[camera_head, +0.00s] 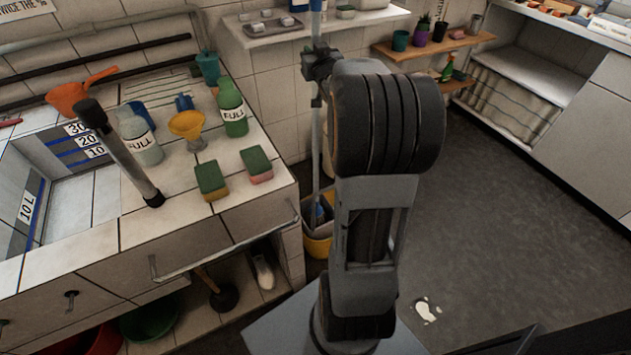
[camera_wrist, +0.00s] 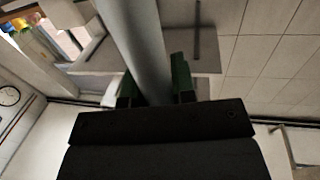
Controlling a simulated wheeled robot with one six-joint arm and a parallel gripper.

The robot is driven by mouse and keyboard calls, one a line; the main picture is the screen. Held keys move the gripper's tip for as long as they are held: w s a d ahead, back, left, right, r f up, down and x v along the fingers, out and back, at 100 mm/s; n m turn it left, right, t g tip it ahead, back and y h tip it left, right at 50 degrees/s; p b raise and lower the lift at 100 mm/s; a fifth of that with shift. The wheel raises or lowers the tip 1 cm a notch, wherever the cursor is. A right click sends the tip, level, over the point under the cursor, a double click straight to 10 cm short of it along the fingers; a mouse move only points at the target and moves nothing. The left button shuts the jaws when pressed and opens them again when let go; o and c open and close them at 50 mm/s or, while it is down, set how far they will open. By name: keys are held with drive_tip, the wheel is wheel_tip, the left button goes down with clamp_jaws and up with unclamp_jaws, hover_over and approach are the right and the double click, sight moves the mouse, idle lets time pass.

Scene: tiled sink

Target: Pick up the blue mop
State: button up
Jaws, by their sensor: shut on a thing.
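The blue mop has a long, pale pole (camera_head: 316,150) that stands nearly upright beside the right end of the tiled counter. A blue part shows low on it, at a yellow bucket (camera_head: 318,246). My gripper (camera_head: 318,66) is shut around the upper pole. In the wrist view, the thick grey pole (camera_wrist: 135,40) passes between the two green fingers of my gripper (camera_wrist: 156,88). The lower end of the mop is partly hidden by the bucket and my arm.
The tiled counter (camera_head: 240,215) at left holds green and white bottles, a yellow funnel and two sponges. A wall shelf (camera_head: 335,22) is close behind the pole, and a wooden shelf (camera_head: 430,48) with pots is to the right. The floor (camera_head: 500,210) at right is mostly clear, with a white spill (camera_head: 426,311).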

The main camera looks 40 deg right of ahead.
drive_tip(key=shift+r, duration=0.25)
clamp_jaws()
wheel_tip(320, 180, up, 18)
drive_tip(key=p, duration=0.8)
drive_tip(key=s+d+p, duration=0.2)
drive_tip(key=d+p, duration=0.3)
drive_tip(key=d, duration=1.3)
drive_tip(key=shift+s+f, duration=0.15)
drive_tip(key=shift+s, duration=0.05)
